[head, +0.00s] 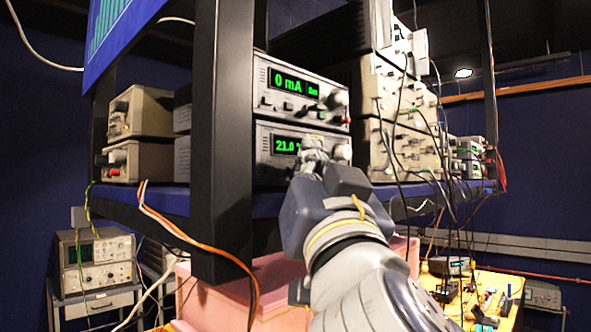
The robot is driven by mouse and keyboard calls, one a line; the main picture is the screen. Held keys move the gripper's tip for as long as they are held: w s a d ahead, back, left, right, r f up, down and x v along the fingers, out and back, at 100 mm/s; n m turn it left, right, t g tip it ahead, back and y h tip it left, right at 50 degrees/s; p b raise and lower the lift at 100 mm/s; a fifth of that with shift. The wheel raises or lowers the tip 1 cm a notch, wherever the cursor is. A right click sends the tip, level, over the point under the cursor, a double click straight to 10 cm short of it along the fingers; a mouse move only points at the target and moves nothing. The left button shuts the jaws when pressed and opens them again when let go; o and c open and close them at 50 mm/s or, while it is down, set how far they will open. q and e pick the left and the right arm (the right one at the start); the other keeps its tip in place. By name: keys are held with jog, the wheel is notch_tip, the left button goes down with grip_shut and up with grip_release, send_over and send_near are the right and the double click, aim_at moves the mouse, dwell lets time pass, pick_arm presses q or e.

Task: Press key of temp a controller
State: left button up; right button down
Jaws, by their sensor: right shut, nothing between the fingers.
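The temperature controller (272,166) is the lower of two grey instruments on the blue shelf, with a green display (286,146) reading about 21.0. My right gripper (314,150) is shut and empty. Its fingertips are in front of the right part of the controller's face, just right of the display. They hide the keys there, and I cannot tell whether they touch the panel. A knob (342,153) shows to the right of the fingertips. My left gripper is out of view.
A unit reading 0 mA (283,81) sits on top of the controller. A dark upright post (219,140) stands to the left. Stacked instruments with dangling cables (402,110) stand to the right. Orange cables (185,235) hang at the lower left.

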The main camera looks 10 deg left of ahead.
jog(key=shift+f+b, duration=0.45)
jog(key=shift+f, duration=0.1)
jog(key=shift+d, duration=0.1)
jog(key=shift+s+d, duration=0.1)
jog(key=shift+s, duration=0.05)
jog(key=s+d, duration=0.2)
jog(key=d+b, duration=0.1)
jog(key=d, duration=0.1)
jog(key=shift+s+r, duration=0.25)
jog(key=shift+s, duration=0.15)
